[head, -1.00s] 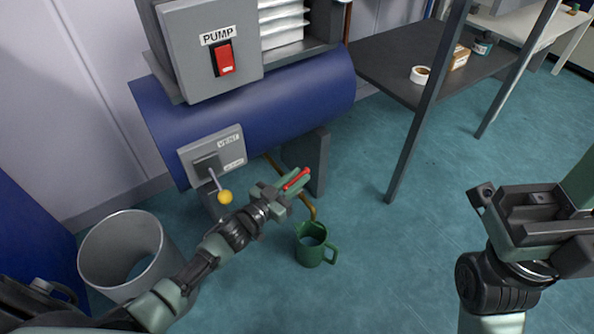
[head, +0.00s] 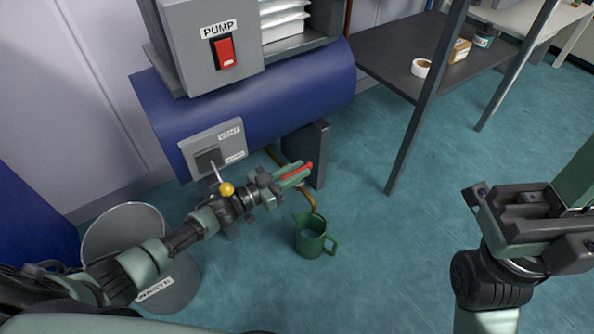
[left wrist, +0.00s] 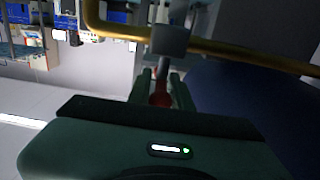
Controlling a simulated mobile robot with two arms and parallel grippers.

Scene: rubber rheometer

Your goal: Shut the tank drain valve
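The tank drain valve has a red lever (head: 297,171) low under the blue tank (head: 255,105), beside a brass drain pipe (head: 307,197). My left gripper (head: 290,174) is at the lever, its fingers along both sides of it. In the left wrist view the red lever (left wrist: 160,92) lies between the two fingers (left wrist: 161,95), with no clear gap. The grey valve body (left wrist: 170,40) and brass pipe (left wrist: 230,47) are just beyond. My right gripper (head: 530,210) is at the right, away from the valve; its fingertips are not clear.
A green jug (head: 312,240) stands on the floor below the pipe's end. A waste bin (head: 185,285) stands at the left, partly behind my left arm. The vent lever's yellow knob (head: 226,189) is close to that arm. A table (head: 385,65) is at the upper right.

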